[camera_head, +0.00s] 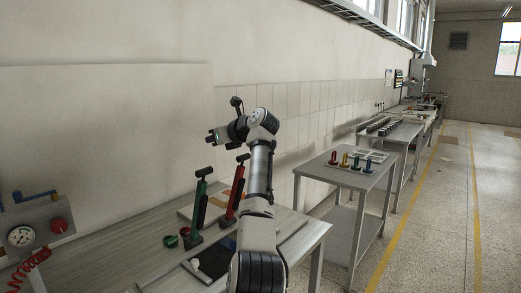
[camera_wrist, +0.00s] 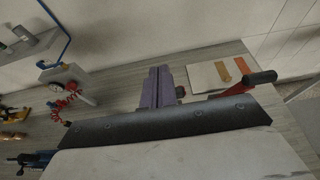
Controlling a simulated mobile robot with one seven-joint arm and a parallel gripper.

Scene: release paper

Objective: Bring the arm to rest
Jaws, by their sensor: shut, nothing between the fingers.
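My gripper (camera_head: 213,137) is held up in the air above the workbench, at the end of my raised, bent arm. It points left, towards the pale wall, and looks empty. In the wrist view, what look like its closed fingers (camera_wrist: 158,76) stand together with nothing between them. The bench (camera_head: 110,250) lies below. My arm hides part of the bench's right side.
A gauge unit (camera_head: 38,225) with a red coiled hose is at the left. A side table (camera_head: 345,172) holds several coloured pieces. The floor (camera_head: 440,225) at the right is clear.

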